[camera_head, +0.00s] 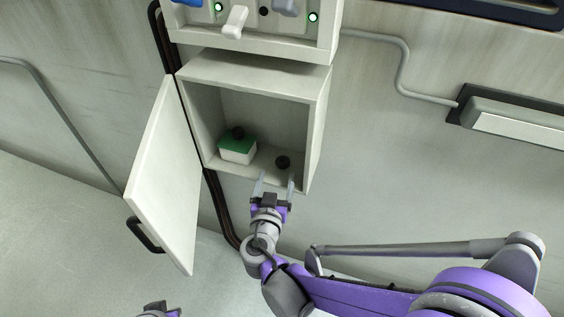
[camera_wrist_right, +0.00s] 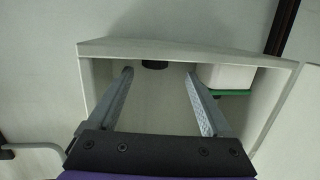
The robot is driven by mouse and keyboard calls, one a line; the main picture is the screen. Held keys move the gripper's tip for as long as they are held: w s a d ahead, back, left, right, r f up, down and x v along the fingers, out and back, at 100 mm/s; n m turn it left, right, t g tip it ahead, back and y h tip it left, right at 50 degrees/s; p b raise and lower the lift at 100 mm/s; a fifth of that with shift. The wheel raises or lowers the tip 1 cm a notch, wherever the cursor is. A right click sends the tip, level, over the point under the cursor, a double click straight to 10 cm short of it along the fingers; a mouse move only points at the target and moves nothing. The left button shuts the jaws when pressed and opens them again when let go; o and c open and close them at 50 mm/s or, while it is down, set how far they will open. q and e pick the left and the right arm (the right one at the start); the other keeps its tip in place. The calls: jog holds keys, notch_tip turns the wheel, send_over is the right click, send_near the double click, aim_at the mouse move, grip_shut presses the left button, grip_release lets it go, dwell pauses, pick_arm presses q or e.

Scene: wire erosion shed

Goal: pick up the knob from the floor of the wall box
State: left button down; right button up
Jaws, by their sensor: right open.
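The wall box (camera_head: 322,120) hangs open on the wall. A small dark round knob (camera_head: 283,162) sits on its floor, towards the right side. It shows also in the right wrist view (camera_wrist_right: 154,65), partly cut off by the box edge. My right gripper (camera_head: 277,180) is open and empty at the front edge of the box floor, just short of the knob. In the right wrist view the knob lies between and beyond the fingertips (camera_wrist_right: 158,76). Of my left arm only a small piece (camera_head: 158,310) shows at the bottom edge; its jaws cannot be made out.
A white block with a green top (camera_head: 237,146) stands in the box left of the knob, with another dark round piece (camera_head: 238,133) on it. The door (camera_head: 165,175) hangs open to the left. A panel with switches (camera_head: 262,45) is above. Dark cables run along the left side.

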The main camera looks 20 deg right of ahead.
aim_at(282, 166)
jog(key=x, duration=0.6)
jog(key=shift+s+d+r+b, duration=0.15)
jog(key=shift+s+d+b, duration=0.05)
jog(key=shift+d+b, duration=0.15)
grip_shut()
